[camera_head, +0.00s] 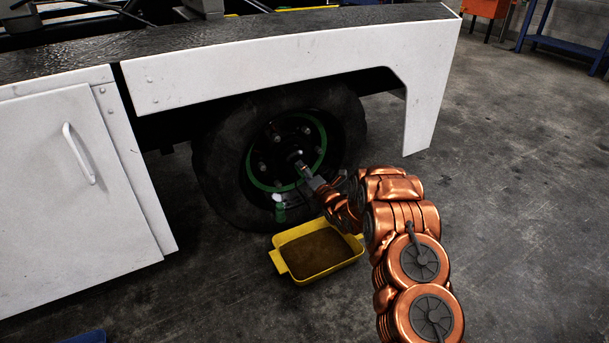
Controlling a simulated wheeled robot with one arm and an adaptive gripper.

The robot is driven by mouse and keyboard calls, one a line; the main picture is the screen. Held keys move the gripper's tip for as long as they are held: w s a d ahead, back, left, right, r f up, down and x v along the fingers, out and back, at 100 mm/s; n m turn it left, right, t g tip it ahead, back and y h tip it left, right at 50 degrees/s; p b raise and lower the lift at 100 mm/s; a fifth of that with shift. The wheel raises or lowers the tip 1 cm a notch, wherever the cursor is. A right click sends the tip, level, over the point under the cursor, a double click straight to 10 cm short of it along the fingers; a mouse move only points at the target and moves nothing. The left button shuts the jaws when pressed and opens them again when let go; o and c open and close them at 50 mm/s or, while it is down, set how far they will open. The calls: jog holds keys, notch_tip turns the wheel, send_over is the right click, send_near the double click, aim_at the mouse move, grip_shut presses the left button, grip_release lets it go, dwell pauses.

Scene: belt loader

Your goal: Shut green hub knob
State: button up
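The wheel (235,165) of the belt loader sits under the white fender, with a green ring (252,177) around its dark hub. A small green part (280,212), which may be the green hub knob, hangs at the lower part of the ring. My gripper (297,163) reaches in from the right, its tip at the middle of the hub, above and right of the green part. The fingers are small and dark against the hub, so I cannot tell whether they are open or shut, or whether they touch the hub. My arm hides the lower right of the wheel.
A yellow tray (283,268) with brown contents stands on the floor below the wheel. The white fender (270,58) overhangs the wheel, and a white cabinet door (60,180) is at left. Free concrete floor (520,200) lies at right.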

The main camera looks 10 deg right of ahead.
jog(key=shift+w, duration=0.15)
jog(key=c, duration=1.1)
jog(key=shift+c, duration=0.2)
jog(key=shift+r+p, duration=0.1)
jog(key=shift+p, duration=0.2)
